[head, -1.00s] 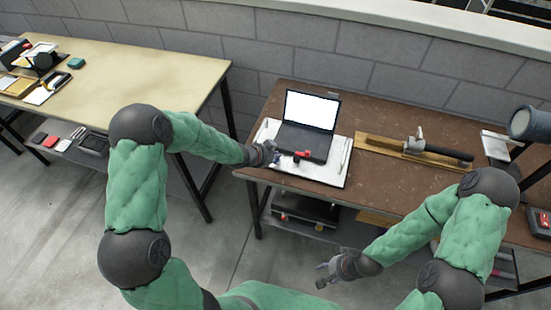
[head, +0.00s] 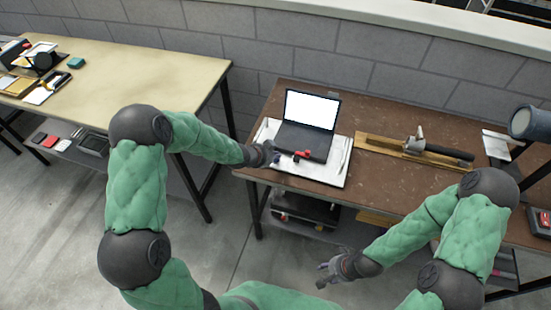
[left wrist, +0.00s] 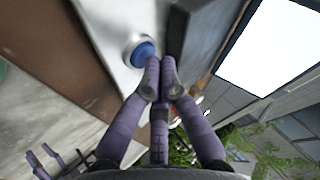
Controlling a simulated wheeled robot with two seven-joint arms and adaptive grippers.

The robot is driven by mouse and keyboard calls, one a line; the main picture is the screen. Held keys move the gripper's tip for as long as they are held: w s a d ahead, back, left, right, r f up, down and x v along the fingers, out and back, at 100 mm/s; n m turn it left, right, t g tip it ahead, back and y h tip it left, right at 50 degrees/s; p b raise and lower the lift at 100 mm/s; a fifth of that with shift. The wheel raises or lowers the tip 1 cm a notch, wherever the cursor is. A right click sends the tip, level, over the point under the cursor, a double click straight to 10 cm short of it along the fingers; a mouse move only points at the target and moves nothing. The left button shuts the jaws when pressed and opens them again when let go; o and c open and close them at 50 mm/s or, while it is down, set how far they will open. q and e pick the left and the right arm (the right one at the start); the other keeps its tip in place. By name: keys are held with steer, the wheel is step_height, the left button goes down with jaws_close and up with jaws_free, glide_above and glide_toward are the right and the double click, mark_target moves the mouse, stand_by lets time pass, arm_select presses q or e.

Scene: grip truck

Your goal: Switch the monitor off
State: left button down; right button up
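The monitor (head: 312,110) is a laptop-like unit with a lit, blank white screen on the brown table; its bright screen also shows in the left wrist view (left wrist: 272,52). A blue round button (left wrist: 143,54) in a pale ring sits on the white surface beside the dark base. My left gripper (head: 272,156) is at the left front of the monitor. In the left wrist view its fingers (left wrist: 161,76) are together and empty, with one tip overlapping the button's edge; I cannot tell whether they touch. My right gripper (head: 322,274) is open and empty, in front of the table.
A small red object (head: 302,154) lies by the monitor's front edge on a white board (head: 325,174). A wooden strip with a dark-handled tool (head: 440,151) lies to the right. A pale table (head: 150,70) with several items stands left, and a block wall runs behind.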

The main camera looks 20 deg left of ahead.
arm_select(q)
steer(key=shift+f, duration=0.35)
steer(key=shift+r, duration=0.45)
step_height(320, 180, up, 6)
steer(key=p, duration=0.5)
steer(key=shift+r, duration=0.1)
stand_by(0.3)
stand_by(1.3)
